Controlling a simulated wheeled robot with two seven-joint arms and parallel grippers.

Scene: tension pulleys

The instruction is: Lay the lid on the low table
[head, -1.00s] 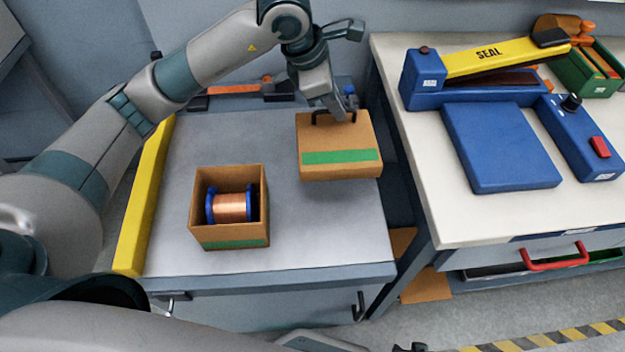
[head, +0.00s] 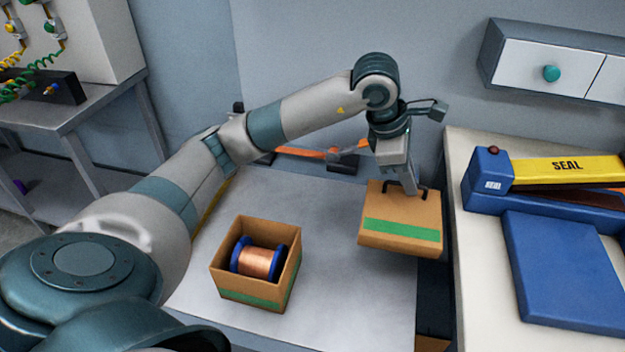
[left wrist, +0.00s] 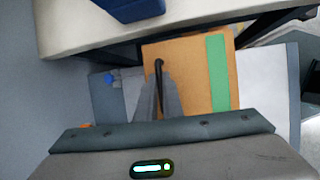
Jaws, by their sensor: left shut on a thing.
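The lid (head: 402,218) is a brown cardboard cover with a green stripe and a dark handle. My left gripper (head: 410,188) is shut on the handle, and the lid hangs over the right edge of the low table (head: 335,290), apparently above its surface. In the left wrist view the lid (left wrist: 190,70) lies beyond the fingers (left wrist: 158,98), which meet at the handle. An open cardboard box (head: 250,292) stands on the low table to the left of the lid, with a spool of copper wire (head: 259,262) inside. My right gripper is not in view.
A white workbench (head: 480,260) stands close on the right, with a blue sealer (head: 490,185) with a yellow arm and a blue plate (head: 565,265). The tabletop between box and lid is clear.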

